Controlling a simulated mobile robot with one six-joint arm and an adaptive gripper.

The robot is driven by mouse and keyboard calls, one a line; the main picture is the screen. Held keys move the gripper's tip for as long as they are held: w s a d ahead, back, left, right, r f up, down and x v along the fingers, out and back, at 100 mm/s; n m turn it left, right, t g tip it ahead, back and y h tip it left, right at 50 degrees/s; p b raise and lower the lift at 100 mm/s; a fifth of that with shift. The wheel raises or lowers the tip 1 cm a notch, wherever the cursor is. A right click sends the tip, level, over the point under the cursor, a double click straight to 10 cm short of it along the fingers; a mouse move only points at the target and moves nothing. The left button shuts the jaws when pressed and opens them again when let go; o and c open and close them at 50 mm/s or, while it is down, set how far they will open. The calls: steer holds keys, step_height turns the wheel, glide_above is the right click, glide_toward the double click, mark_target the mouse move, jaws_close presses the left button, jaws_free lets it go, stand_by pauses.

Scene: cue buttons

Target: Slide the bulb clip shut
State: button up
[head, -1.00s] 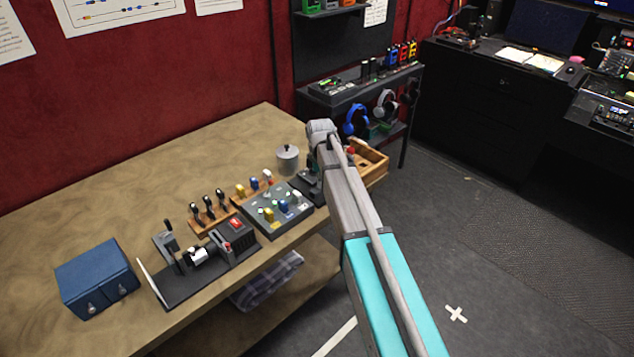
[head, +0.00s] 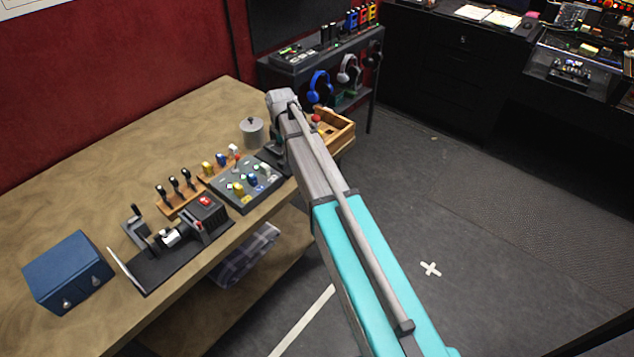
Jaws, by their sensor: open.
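A dark fixture (head: 150,265) stands on the table near its front edge, in the left part of the head view. It has a flat base plate, an upright lever (head: 137,229), a short white and black cylinder (head: 169,238) and a dark block with a red switch (head: 204,202). It looks like the place of the bulb clip, but the clip is too small to make out, and I cannot tell how far it is slid. My arm crosses the right of the table, well right of this fixture. My gripper's fingers are hidden behind the arm.
A blue box (head: 68,272) stands left of the fixture. Right of it are a rack of black-handled levers (head: 174,188), a grey panel with coloured knobs (head: 247,186), a lidded pot (head: 252,131) and a wooden tray (head: 340,128). The table's back left (head: 110,165) is clear.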

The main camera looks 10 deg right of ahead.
steer(key=shift+s+a, duration=0.35)
steer(key=shift+a+r+p, duration=0.1)
steer(key=shift+r+p, duration=0.3)
step_height(320, 180, up, 13)
steer(key=p, duration=1.3)
steer(key=s+d+f+m+b, duration=0.2)
steer(key=s+m, duration=0.3)
steer(key=s, duration=0.3)
steer(key=s+d+f+m+b, duration=0.2)
steer(key=s+m, duration=0.3)
steer(key=s, duration=0.3)
steer(key=s+d+f+m+b, duration=0.3)
steer(key=s+m, duration=0.3)
steer(key=s, duration=0.2)
steer(key=shift+s+f+b, duration=0.35)
steer(key=shift+b, duration=0.05)
stand_by(1.8)
steer(key=shift+o, duration=0.4)
